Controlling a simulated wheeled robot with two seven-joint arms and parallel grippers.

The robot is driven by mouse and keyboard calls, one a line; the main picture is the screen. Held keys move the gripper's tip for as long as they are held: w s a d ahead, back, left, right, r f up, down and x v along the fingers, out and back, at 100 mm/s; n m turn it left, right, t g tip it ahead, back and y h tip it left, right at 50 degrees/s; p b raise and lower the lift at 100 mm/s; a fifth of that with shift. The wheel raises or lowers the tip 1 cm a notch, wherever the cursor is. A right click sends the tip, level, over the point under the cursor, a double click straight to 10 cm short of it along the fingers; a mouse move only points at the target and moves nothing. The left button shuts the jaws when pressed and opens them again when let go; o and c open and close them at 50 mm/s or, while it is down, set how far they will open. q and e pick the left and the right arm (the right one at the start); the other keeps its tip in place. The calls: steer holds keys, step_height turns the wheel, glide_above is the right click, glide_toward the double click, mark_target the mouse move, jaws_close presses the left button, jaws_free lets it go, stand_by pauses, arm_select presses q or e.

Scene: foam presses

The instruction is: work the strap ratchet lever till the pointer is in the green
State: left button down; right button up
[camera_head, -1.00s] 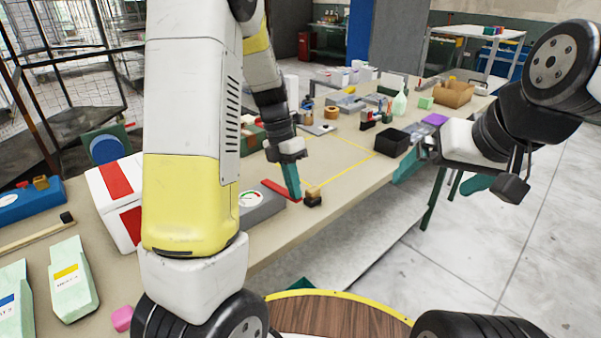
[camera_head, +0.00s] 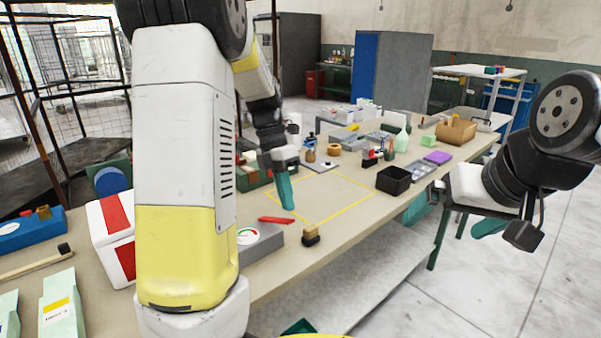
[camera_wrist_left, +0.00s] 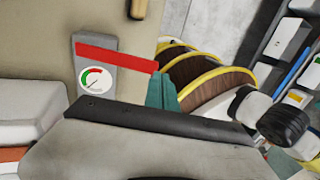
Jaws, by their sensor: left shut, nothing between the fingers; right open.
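The strap ratchet is a grey block (camera_head: 268,243) on the workbench, with a round white dial (camera_head: 246,236) and a red lever (camera_head: 276,220). My left gripper (camera_head: 288,206) has its teal fingers shut and empty, near the lever's right end; whether they touch it I cannot tell. The left wrist view shows the lever (camera_wrist_left: 115,57) across the block, its right end near the teal fingers (camera_wrist_left: 162,90). The dial (camera_wrist_left: 95,82) there has green and red arcs; the thin pointer's exact reading is too small to tell. My right gripper (camera_head: 455,216) is open and empty, off the bench's right edge.
A dark block with a tan top (camera_head: 311,237) sits right of the ratchet. A white box with red stripes (camera_head: 112,235) stands left. A black bin (camera_head: 393,179) and a purple block (camera_head: 438,157) lie farther right. The yellow-outlined area (camera_head: 335,195) is mostly clear.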

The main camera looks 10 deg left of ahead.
arm_select(q)
steer(key=v, duration=0.7)
steer(key=shift+s+d+r, duration=0.2)
steer(key=shift+d+r, duration=0.05)
steer(key=shift+r, duration=0.05)
stand_by(0.4)
